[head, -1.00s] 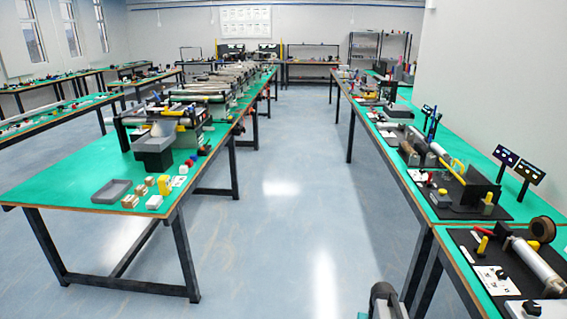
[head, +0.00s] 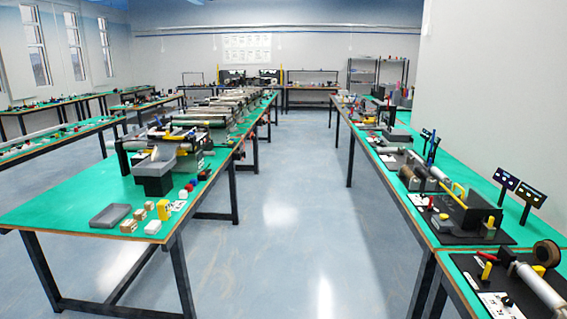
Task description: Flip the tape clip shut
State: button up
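I cannot make out the tape clip for certain at this distance. A brown roll that looks like tape (head: 547,253) stands on the near end of the right bench (head: 450,272). Beside it are a silver roller (head: 538,287), a yellow post (head: 487,270), a small yellow piece (head: 540,270) and a white plate with dark parts (head: 497,304). A second station behind has a black block (head: 478,213) and a yellow bar (head: 452,202). My gripper is not in view.
The left bench (head: 70,215) carries a grey bin (head: 153,186), a flat grey tray (head: 110,216), small boxes and a row of conveyors. Two small display panels (head: 506,179) stand at the right bench's back. The blue floor aisle (head: 285,240) between the benches is clear.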

aim_at(487, 271)
jog(key=z, duration=0.7)
jog(key=k, duration=0.5)
jog(key=z, duration=0.4)
jog(key=i, duration=0.6)
